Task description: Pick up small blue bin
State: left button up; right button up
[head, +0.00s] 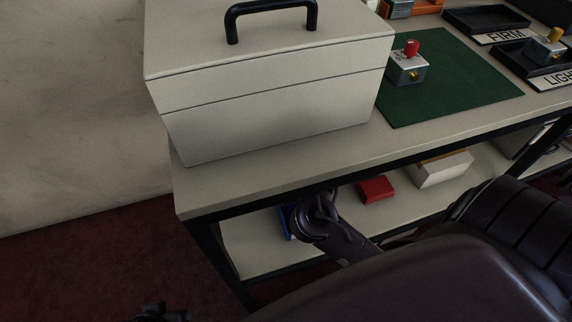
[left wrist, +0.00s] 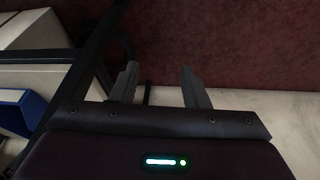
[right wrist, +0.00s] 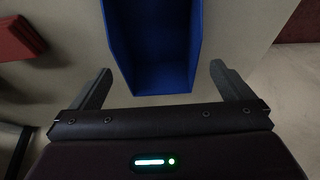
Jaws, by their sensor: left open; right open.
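The small blue bin (right wrist: 153,45) is on the pale lower shelf, its open inside facing my right gripper (right wrist: 160,70). That gripper is open, with one finger on each side of the bin's near end and visible gaps to both sides. In the head view only a sliver of the bin (head: 287,222) shows, the rest hidden behind my right wrist and gripper (head: 318,212). My left gripper (left wrist: 160,82) is open and empty over the dark red floor. A blue edge, likely the same bin (left wrist: 22,112), shows at the left of the left wrist view.
A red box (head: 376,189) and a white box (head: 441,169) lie farther right on the lower shelf (head: 262,250). The tabletop above, with its dark frame, bears a large cream case (head: 270,110) and a green mat (head: 450,85). Floor at the left is clear.

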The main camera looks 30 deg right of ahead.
aim_at(294, 207)
jog(key=shift+b+x, duration=0.45)
jog(key=shift+x, duration=0.35)
jog(key=shift+b+x, duration=0.75)
jog(key=shift+x, duration=0.1)
jog(key=shift+f+b, duration=0.55)
jog(key=shift+f, duration=0.1)
jog(key=shift+w+d+f+b, duration=0.2)
jog(key=shift+f+b, duration=0.3)
jog(key=shift+f, duration=0.05)
jog(key=shift+b+x, duration=0.7)
jog(key=shift+x, duration=0.25)
pick_arm(q)
jog(key=w+d+r+t+h, duration=0.2)
jog(key=w+d+r+t, duration=0.1)
jog(key=w+r+t, duration=0.2)
jog(key=w+d+r+t+h, duration=0.3)
jog(key=w+r+t, duration=0.3)
jog(key=r, duration=0.4)
jog(key=shift+w+d+m, duration=0.3)
jog(key=shift+w+d, duration=0.15)
jog(key=shift+w, duration=0.4)
pick_arm(e)
jog(key=c, duration=0.7)
pick_arm(q)
jog(key=shift+f, duration=0.1)
pick_arm(e)
jog(key=shift+c, duration=0.2)
